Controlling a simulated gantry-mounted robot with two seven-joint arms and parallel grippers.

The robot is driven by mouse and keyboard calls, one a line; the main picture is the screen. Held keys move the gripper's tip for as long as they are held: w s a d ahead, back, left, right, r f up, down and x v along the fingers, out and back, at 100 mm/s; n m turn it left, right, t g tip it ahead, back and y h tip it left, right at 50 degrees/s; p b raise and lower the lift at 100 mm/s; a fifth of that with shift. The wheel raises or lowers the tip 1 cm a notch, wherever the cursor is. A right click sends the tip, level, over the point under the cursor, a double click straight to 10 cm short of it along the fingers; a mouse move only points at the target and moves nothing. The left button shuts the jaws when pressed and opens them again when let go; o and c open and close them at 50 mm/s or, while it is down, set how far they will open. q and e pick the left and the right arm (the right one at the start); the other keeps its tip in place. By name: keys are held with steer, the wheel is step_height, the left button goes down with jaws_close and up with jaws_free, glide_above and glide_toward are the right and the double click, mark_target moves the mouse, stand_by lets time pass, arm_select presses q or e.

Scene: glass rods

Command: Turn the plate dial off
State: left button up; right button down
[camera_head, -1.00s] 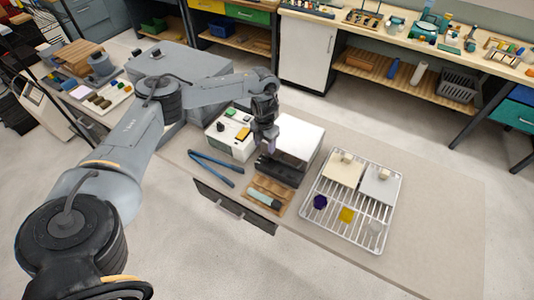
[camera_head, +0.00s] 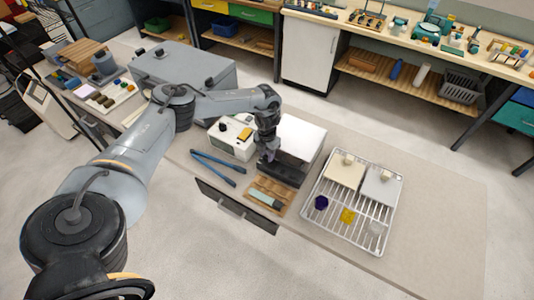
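My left gripper (camera_head: 268,158) points down over the black front part of a white-topped box (camera_head: 302,138) on the bench. Its fingertips are small and dark against the black part, so I cannot tell whether they are open or shut, or whether they touch it. No dial can be made out clearly; the gripper and wrist cover part of the box's front. A smaller white unit (camera_head: 228,143) with a yellow piece and dark knobs stands just left of the wrist. My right gripper is not in view.
Blue-handled tongs (camera_head: 214,168) and a wooden rest (camera_head: 270,195) holding a teal-ended tool lie in front. A white wire rack (camera_head: 333,222) with two pale blocks and purple, yellow and clear pieces is at right. The bench's right end is clear.

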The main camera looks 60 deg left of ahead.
arm_select(q)
steer(key=c, duration=0.5)
steer(key=shift+n+p, duration=0.4)
steer(key=shift+n, duration=0.4)
steer(key=o, duration=1.1)
steer(key=shift+c, duration=0.2)
